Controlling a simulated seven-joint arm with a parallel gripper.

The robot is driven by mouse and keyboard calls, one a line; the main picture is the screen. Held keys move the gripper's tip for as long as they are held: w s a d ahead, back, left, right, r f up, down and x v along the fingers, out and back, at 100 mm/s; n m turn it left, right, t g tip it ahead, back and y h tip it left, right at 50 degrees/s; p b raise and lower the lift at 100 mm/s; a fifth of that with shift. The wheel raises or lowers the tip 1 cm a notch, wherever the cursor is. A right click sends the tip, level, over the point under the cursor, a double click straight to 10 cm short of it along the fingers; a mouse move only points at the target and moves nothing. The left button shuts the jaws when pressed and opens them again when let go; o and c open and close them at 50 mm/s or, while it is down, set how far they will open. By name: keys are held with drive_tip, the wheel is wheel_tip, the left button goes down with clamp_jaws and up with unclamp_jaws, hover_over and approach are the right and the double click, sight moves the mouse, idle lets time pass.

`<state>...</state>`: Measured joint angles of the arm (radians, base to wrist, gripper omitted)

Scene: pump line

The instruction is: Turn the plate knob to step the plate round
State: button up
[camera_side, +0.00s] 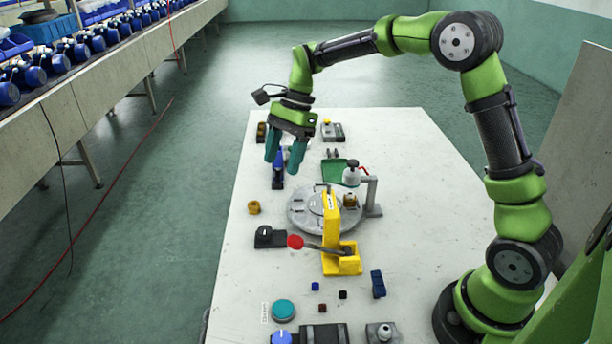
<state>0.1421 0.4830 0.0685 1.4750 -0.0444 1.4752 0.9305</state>
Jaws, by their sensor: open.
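The round grey plate (297,212) lies flat in the middle of the white table, partly hidden behind a yellow upright. A small black unit with a rounded top (266,237) sits just left of the plate; it may be the plate knob, but I cannot tell for sure. My gripper (283,158) is open, pointing down above the far left part of the table, beyond the plate and apart from it.
A yellow stand (342,262) with a red-ended lever (295,242) stands at the plate's near side. A brass-coloured piece (254,208), small cubes and a teal button (283,310) lie around.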

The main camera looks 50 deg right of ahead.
sight(265, 230)
drive_tip(key=x, duration=1.6)
drive_tip(key=shift+f, duration=0.25)
drive_tip(key=c, duration=1)
